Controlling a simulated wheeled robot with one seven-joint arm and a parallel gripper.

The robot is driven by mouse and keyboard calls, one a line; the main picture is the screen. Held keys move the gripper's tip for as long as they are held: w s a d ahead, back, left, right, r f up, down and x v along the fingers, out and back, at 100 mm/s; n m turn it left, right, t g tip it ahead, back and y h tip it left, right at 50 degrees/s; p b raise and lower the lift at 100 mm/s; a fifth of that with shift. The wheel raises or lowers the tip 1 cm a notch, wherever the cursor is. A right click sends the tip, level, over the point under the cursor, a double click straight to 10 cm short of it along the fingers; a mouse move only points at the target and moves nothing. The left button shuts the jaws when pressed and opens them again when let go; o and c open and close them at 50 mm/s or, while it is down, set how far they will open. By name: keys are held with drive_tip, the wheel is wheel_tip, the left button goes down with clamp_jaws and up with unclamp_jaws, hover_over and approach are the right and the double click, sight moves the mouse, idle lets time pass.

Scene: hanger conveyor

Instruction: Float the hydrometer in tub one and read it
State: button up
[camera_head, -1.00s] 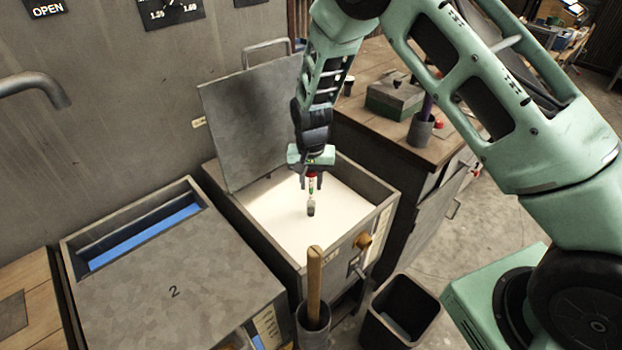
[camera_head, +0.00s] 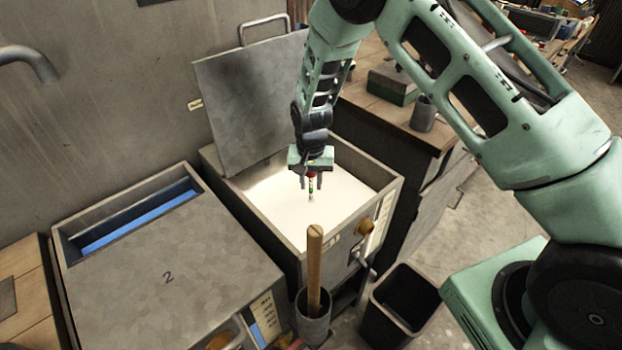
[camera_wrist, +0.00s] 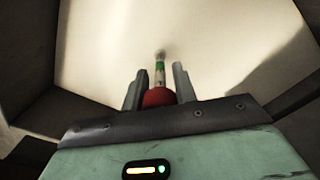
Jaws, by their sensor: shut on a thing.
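The hydrometer (camera_head: 312,190) is a thin upright stem with a red top and a green band. My gripper (camera_head: 311,182) is shut on its red top, over the open tub (camera_head: 233,208) of whitish liquid beside the tub marked 2. In the wrist view the red top and green-banded stem (camera_wrist: 160,72) stand between my fingers (camera_wrist: 158,88), pointing into the liquid. The scale is too small to read.
A raised metal lid (camera_head: 250,95) stands behind the open tub. A wooden handle (camera_head: 314,268) in a grey holder and a black bin (camera_head: 400,300) stand in front. A workbench (camera_head: 380,112) is behind at right.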

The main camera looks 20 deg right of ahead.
sight(311, 199)
drive_tip(key=shift+f+b, duration=0.95)
drive_tip(key=shift+f, duration=0.75)
drive_tip(key=o, duration=1.8)
drive_tip(key=shift+r, duration=0.1)
drive_tip(key=shift+r+p, duration=3.1)
drive_tip(key=shift+r, duration=1.35)
